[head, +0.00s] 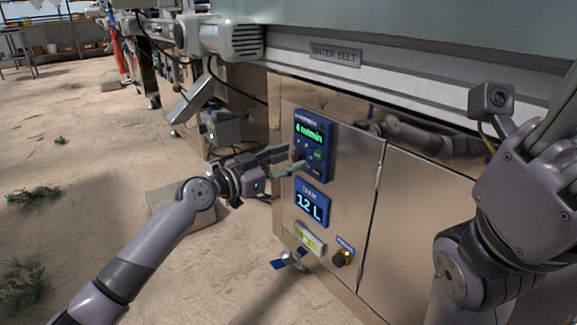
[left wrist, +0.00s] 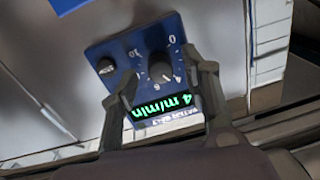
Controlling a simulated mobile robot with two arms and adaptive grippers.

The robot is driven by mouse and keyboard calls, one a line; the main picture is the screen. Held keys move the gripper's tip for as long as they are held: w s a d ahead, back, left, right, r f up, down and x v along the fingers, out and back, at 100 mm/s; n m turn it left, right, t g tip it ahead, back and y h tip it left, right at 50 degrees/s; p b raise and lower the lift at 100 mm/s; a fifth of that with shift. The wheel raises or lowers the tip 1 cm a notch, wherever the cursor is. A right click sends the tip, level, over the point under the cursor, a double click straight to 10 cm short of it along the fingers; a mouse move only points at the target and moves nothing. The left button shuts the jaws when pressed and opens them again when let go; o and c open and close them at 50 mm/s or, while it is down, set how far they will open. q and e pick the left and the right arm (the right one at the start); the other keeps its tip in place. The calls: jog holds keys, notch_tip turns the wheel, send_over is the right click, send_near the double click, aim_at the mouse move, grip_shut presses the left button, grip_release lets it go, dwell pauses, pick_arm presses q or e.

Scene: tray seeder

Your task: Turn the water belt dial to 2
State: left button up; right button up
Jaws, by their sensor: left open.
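The blue water belt panel (head: 325,167) is on the steel cabinet front under a "WATER BELT" sign (head: 335,54). Its green display (head: 309,133) reads 4 m/min. In the left wrist view the panel shows upside down. Its black dial (left wrist: 160,68) has a numbered scale around it, with 0, 4 and 6 readable. My left gripper (head: 293,160) is open at the panel, its fingers (left wrist: 160,70) on either side of the dial. I cannot tell whether they touch it. In the head view the fingers partly hide the dial. My right arm shows at the right, its fingertips out of view.
A smaller black knob (left wrist: 106,66) is beside the dial. A grey box (head: 221,130) stands behind my left gripper. Sandy floor is open at left.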

pick_arm(q)
jog(key=shift+w+d, duration=0.2)
jog(key=shift+c, duration=0.5)
grip_shut()
